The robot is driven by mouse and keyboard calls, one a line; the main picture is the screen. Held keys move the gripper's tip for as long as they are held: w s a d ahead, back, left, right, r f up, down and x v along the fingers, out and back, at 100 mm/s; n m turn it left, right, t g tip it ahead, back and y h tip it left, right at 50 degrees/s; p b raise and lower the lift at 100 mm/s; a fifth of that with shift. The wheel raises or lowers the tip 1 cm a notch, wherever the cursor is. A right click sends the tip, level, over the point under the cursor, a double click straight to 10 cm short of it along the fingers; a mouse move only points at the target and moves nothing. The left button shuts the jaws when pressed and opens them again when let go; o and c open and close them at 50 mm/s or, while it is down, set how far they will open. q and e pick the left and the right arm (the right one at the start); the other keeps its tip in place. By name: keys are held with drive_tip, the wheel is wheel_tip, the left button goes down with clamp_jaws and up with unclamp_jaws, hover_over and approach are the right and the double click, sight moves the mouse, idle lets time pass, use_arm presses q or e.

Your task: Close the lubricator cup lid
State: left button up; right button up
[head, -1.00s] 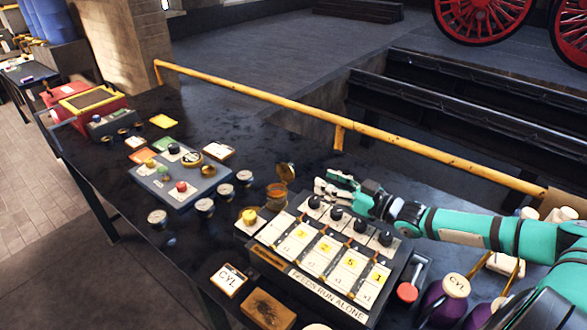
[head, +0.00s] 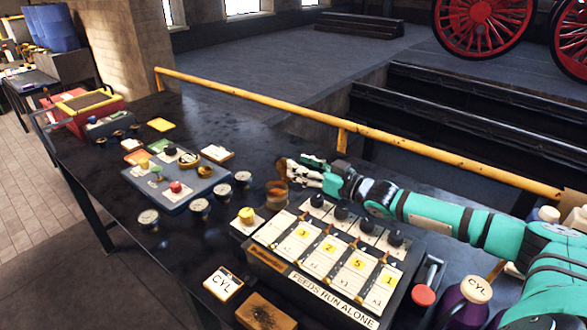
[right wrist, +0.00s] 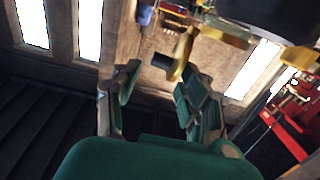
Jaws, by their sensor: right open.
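The lubricator cup (head: 276,195) is a small amber-brown cup on the dark bench, just behind the yellow-knobbed piece. Its round brassy lid (head: 281,172) stands raised above the cup, open, and my fingers partly cover it. My right gripper (head: 297,171) comes in from the right, open, with its fingertips beside the lid's right side. I cannot tell whether they touch it. In the right wrist view the two fingers (right wrist: 155,92) are spread with nothing clasped between them. My left gripper is not in view.
A panel (head: 330,255) with black knobs and numbered cards lies below my right arm. A grey box with coloured buttons (head: 174,188) and several round gauges stand to the left. A yellow rail (head: 343,130) runs along the bench's far edge.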

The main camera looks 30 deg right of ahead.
sight(285, 166)
drive_tip(key=x, duration=0.3)
idle(0.4)
clamp_jaws()
drive_tip(key=shift+a+n, duration=0.1)
drive_tip(key=shift+n, duration=0.2)
drive_tip(key=shift+s+a+r+n, duration=0.15)
drive_tip(key=shift+a+n, duration=0.1)
drive_tip(key=shift+n, duration=0.35)
drive_tip(key=shift+s+a+r+n, duration=0.15)
drive_tip(key=shift+a+n, duration=0.15)
drive_tip(key=shift+n, duration=0.3)
drive_tip(key=shift+s+a+f+n, duration=0.1)
drive_tip(key=shift+a+n, duration=0.2)
drive_tip(key=shift+n, duration=0.35)
drive_tip(key=shift+s+a+r+n, duration=0.15)
drive_tip(key=shift+a+n, duration=0.1)
drive_tip(key=shift+n, duration=0.45)
drive_tip(key=shift+s+a+f+n, duration=0.15)
drive_tip(key=shift+a+n, duration=0.15)
drive_tip(key=shift+n, duration=0.35)
